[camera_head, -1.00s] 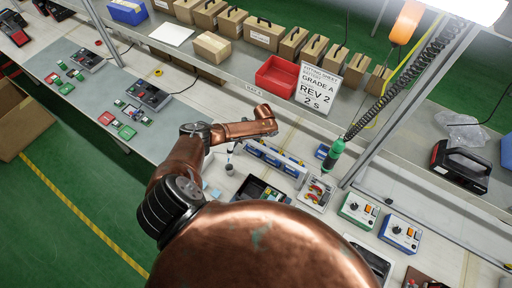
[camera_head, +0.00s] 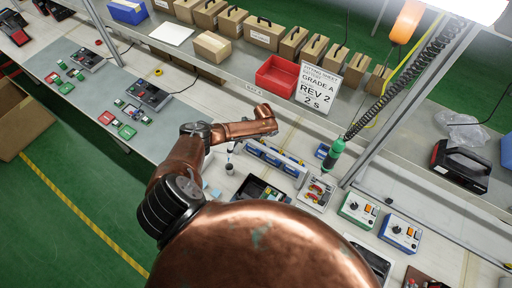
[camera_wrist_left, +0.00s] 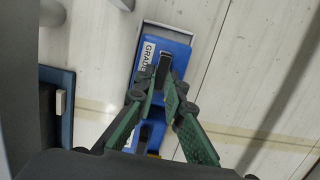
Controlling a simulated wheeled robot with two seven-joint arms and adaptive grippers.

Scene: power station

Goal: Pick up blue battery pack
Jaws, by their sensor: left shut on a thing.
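A blue battery pack (camera_wrist_left: 179,48) with a white label reading "GRADE" lies below my left gripper (camera_wrist_left: 164,88) in the left wrist view. The gripper's green-padded fingers are close together at the dark handle on the pack's top, shut on it. Fingers cover part of the pack. In the head view, my copper arm reaches over the bench and hides the gripper. A row of blue packs (camera_head: 268,157) in a pale holder shows beside the arm's end. Which of them is held cannot be told there. My right gripper is in neither view.
A red bin (camera_head: 276,77) and several cardboard boxes stand on the shelf behind. A green tool (camera_head: 333,155) hangs on a coiled cable right of the packs. A green-fronted unit (camera_head: 358,210) and a blue-fronted unit (camera_head: 400,233) stand at right.

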